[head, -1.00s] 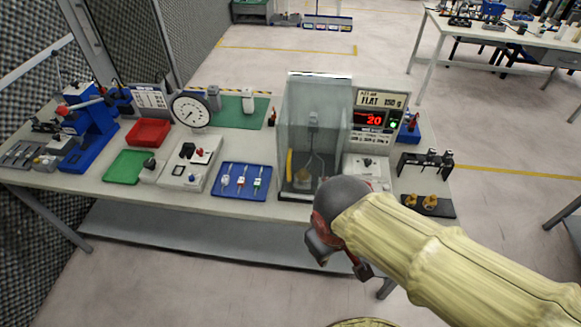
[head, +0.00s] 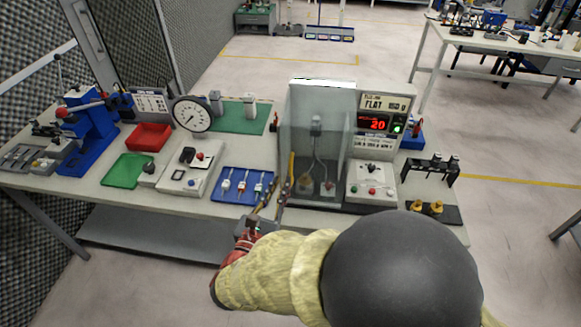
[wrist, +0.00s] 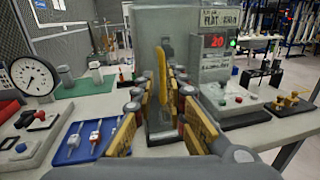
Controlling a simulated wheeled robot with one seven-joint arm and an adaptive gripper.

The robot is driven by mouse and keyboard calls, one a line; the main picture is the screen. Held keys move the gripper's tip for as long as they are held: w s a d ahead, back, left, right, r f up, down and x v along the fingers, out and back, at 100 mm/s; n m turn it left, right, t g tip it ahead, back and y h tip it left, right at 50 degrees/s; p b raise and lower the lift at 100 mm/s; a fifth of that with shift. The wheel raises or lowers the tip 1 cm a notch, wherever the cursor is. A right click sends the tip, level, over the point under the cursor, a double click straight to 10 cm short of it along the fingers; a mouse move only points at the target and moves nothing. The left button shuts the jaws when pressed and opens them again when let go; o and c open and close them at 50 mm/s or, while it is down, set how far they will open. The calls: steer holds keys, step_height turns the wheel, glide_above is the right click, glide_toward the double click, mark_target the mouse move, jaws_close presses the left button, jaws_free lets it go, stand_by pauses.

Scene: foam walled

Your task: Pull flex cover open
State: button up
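The flex cover (head: 300,125) is a clear, greyish box-like guard on the left part of the flex tester, and it looks closed. Its upright yellow handle (head: 291,168) is at the left of its front. In the wrist view the handle (wrist: 162,72) is upright near the centre, with the cover (wrist: 150,45) behind it. My gripper (wrist: 160,98) is open, with its tan-padded fingers spread left and right of the handle's line. In the head view my gripper (head: 270,192) is at the cover's front left. I cannot tell whether any finger touches the handle.
The tester's panel (head: 376,115) with a red "20" display stands right of the cover. A blue tray (head: 222,193) of small tools lies close left of my gripper. A dial gauge (head: 192,114) is further left, and a black rack (head: 430,167) stands at the right.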

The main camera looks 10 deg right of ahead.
mark_target(291, 169)
steer(key=shift+b+x, duration=0.85)
steer(key=shift+x, duration=3.1)
steer(key=shift+d, duration=0.1)
steer(key=shift+s, duration=0.1)
steer(key=shift+c, duration=1.1)
jaws_close()
steer(key=shift+d, duration=0.1)
